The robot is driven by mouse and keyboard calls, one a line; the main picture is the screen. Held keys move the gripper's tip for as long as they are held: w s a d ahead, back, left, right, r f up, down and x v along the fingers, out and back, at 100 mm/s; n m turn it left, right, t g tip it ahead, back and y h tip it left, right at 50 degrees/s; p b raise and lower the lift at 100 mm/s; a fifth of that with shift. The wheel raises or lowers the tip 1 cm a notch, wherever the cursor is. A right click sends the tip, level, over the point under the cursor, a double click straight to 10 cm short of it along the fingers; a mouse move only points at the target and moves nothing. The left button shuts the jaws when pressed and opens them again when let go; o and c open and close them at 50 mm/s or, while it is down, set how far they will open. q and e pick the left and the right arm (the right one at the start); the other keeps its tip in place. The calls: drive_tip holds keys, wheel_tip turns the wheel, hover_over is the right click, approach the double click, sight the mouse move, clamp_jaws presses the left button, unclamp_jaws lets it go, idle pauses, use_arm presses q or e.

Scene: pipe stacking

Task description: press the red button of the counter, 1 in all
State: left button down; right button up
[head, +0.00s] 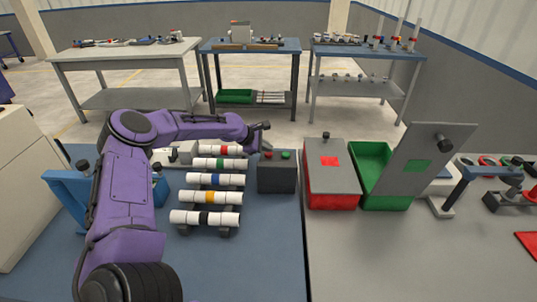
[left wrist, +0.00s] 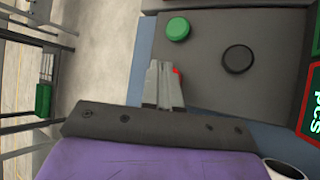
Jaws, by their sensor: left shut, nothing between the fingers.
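The counter is a dark grey box (head: 277,177) standing on the blue table top, right of the striped pipes. Its red button (head: 268,155) and green button (head: 286,155) are on its top. My left gripper (head: 264,143) is shut and empty, just above the red button side. In the left wrist view the shut fingers (left wrist: 165,68) cover most of the red button (left wrist: 177,72), with only a red sliver showing. The green button (left wrist: 177,29) and a black round knob (left wrist: 238,59) are uncovered there. Whether the fingertips touch the red button I cannot tell. My right gripper is out of view.
White pipes with coloured bands (head: 209,197) lie on a rack left of the counter. A red bin (head: 331,190) and a green bin (head: 385,185) stand to its right. The blue table (head: 268,240) is clear in front of the counter.

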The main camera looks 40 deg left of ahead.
sight(266, 154)
use_arm(q)
drive_tip(key=shift+f+b, duration=0.3)
drive_tip(key=shift+f, duration=0.15)
idle(0.4)
idle(0.3)
drive_tip(key=shift+r+p, duration=0.9)
drive_tip(key=shift+p, duration=0.15)
wheel_tip(266, 154, up, 5)
drive_tip(key=p, duration=0.5)
drive_tip(key=shift+r, duration=0.1)
